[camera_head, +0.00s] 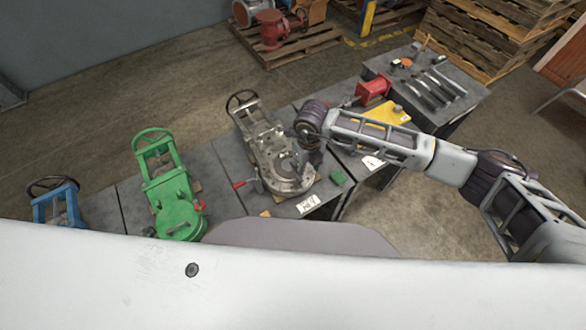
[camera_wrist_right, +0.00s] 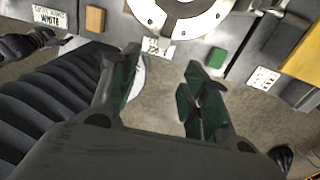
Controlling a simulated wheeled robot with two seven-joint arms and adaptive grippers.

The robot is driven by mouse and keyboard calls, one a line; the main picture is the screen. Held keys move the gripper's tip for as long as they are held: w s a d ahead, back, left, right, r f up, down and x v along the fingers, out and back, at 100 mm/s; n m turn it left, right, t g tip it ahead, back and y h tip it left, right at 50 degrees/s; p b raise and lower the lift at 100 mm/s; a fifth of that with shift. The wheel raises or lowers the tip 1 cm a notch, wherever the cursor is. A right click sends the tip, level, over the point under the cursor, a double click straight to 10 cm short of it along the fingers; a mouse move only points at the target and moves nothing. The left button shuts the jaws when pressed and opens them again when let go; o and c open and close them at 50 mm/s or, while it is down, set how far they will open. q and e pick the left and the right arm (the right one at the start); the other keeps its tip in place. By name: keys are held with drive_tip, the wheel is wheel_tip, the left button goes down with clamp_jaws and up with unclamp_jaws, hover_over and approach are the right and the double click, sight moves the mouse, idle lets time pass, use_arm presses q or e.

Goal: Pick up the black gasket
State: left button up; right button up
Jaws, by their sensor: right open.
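I cannot make out a black gasket for certain in either view. A grey metal valve (camera_head: 282,165) with a round flange lies on the grey bench, and part of its pale ring (camera_wrist_right: 185,22) shows at the top of the right wrist view. My right gripper (camera_head: 311,148) is over the right side of this valve in the head view, partly hidden by its own wrist. In the right wrist view its fingers (camera_wrist_right: 162,62) are spread apart with nothing between them. My left gripper is in neither view.
A green valve (camera_head: 176,200) and a blue valve (camera_head: 60,205) lie to the left. A small green block (camera_wrist_right: 216,58) and a tan block (camera_wrist_right: 95,19) sit near the bench edge. A red part (camera_head: 373,88) and yellow plate (camera_head: 392,113) are to the right. Pallets (camera_head: 480,35) stand behind.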

drive_tip(key=shift+d+m, duration=0.15)
drive_tip(key=shift+m, duration=0.15)
drive_tip(key=shift+f, duration=0.15)
